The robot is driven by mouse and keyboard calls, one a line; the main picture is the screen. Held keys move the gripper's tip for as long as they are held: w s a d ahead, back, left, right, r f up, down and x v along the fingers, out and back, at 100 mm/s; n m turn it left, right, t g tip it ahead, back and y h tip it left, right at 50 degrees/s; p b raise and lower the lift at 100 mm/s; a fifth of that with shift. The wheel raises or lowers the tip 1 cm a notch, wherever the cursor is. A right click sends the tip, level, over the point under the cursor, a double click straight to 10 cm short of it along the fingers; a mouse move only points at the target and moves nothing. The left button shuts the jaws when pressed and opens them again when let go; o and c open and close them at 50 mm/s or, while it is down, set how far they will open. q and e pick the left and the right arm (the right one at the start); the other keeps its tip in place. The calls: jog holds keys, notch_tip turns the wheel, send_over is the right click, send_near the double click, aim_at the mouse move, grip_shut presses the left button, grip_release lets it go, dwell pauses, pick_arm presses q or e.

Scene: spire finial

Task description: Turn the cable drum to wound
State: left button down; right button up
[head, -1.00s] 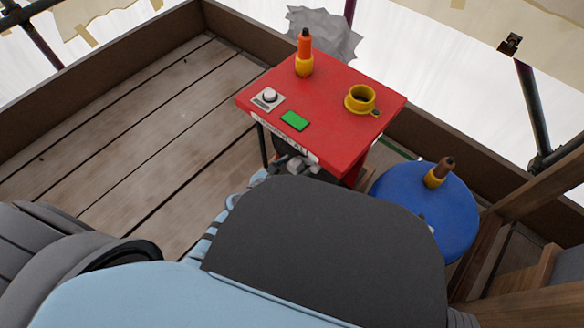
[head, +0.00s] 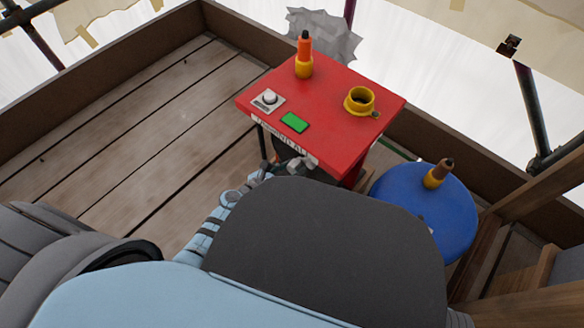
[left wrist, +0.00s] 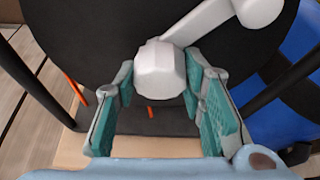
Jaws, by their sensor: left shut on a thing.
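The cable drum (left wrist: 85,35) shows in the left wrist view as a large black disc face. A pale grey crank with a faceted knob (left wrist: 160,72) stands out in front of it. My left gripper (left wrist: 160,80) has its teal-padded fingers on either side of the knob and is shut on it. In the head view the left gripper (head: 288,163) is under the front edge of the red box top (head: 325,115); the box top and my dark arm cover hide most of the drum. My right gripper is not in view.
On the red top are an orange-and-yellow bottle-like piece (head: 304,62), a grey knob (head: 268,98), a green panel (head: 294,122) and a yellow ring cup (head: 360,100). A blue round stool (head: 445,215) with a brown-tipped piece (head: 438,174) stands right. Plank floor (head: 110,135) is clear left.

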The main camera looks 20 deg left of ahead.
pick_arm(q)
jog(key=shift+n+g+h, duration=0.3)
jog(key=shift+n+h, duration=0.8)
jog(key=shift+n, duration=0.4)
jog(key=c, duration=1)
grip_release()
jog(key=shift+c, duration=0.2)
jog(key=v, duration=1.2)
